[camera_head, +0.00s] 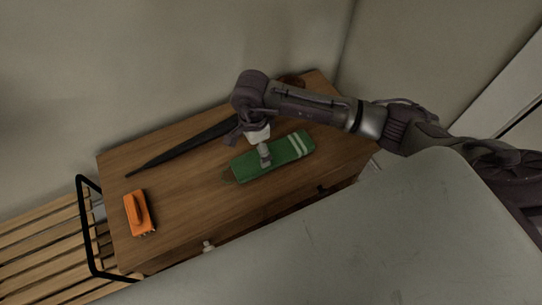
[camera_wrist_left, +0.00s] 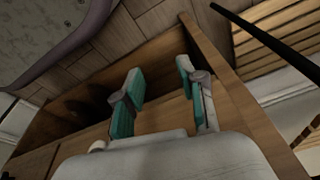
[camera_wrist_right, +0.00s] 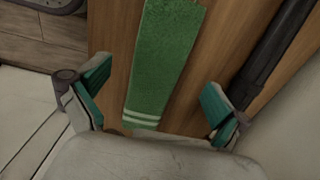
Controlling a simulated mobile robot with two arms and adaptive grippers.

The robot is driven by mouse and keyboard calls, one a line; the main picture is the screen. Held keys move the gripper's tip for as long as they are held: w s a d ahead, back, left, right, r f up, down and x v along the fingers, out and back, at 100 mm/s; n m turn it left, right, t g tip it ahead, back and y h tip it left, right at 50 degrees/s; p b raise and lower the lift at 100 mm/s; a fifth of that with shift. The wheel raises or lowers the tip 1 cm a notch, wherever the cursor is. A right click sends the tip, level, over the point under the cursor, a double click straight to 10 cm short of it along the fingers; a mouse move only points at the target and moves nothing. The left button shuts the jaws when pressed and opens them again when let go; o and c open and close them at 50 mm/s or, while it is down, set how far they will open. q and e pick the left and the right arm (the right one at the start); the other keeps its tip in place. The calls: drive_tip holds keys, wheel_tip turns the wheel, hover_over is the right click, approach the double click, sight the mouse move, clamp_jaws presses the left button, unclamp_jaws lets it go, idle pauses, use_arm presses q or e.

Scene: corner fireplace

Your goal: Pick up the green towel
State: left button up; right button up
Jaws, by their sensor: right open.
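The green towel (camera_head: 283,155), a flat strip with white stripes near its right end, lies on the wooden cabinet top (camera_head: 185,200). My right gripper (camera_head: 265,158) comes down over it in the head view. In the right wrist view the towel (camera_wrist_right: 165,60) runs between the two spread fingers of my right gripper (camera_wrist_right: 157,88), which is open and empty; I cannot tell how high above the towel it is. My left gripper (camera_wrist_left: 160,75) shows only in its own wrist view, open and empty in front of the wooden cabinet.
A long black closed umbrella (camera_head: 190,147) lies behind the towel; its dark shape (camera_wrist_right: 275,50) is right of my right gripper in that wrist view. An orange object (camera_head: 133,214) sits at the top's left end. A slatted bench (camera_head: 45,245) with a black frame stands left.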

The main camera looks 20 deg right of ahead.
sight(257, 159)
wheel_tip(257, 159, down, 8)
drive_tip(key=shift+r+b, duration=0.25)
drive_tip(key=shift+b, duration=0.2)
use_arm(q)
drive_tip(key=r, duration=0.1)
drive_tip(key=w+r, duration=0.1)
drive_tip(key=r, duration=0.1)
drive_tip(key=shift+w+r, duration=0.15)
drive_tip(key=shift+r, duration=0.15)
use_arm(e)
drive_tip(key=shift+c, duration=0.3)
drive_tip(key=c, duration=1.1)
drive_tip(key=shift+w+r, duration=0.1)
drive_tip(key=shift+c, duration=0.2)
